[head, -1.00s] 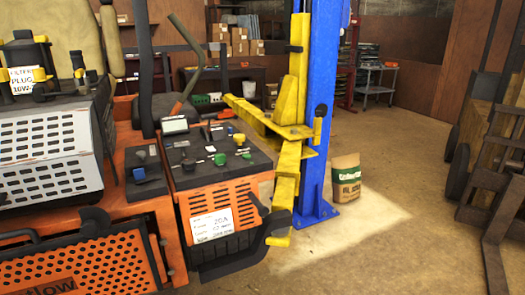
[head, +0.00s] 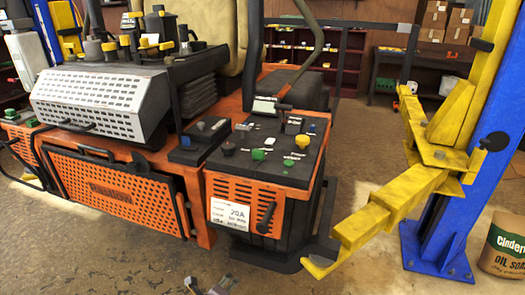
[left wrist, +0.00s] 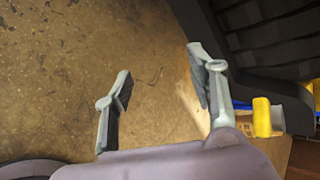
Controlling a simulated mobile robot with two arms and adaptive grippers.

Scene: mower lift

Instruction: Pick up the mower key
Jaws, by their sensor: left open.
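The orange mower (head: 120,195) fills the left and middle of the head view. Its black side console (head: 275,175) carries several small knobs, levers and pale items, including a green knob (head: 258,155). I cannot pick out the mower key for certain among them. My left gripper (head: 208,285) shows at the bottom edge of the head view, low in front of the console. In the left wrist view my left gripper (left wrist: 158,75) is open and empty over the bare floor. My right gripper is in neither current view.
A yellow lift arm (head: 385,210) reaches from the blue post (head: 450,205) towards the mower's right side. Shelves (head: 345,55) and a table (head: 425,60) with boxes stand behind. The floor (head: 110,255) in front is clear.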

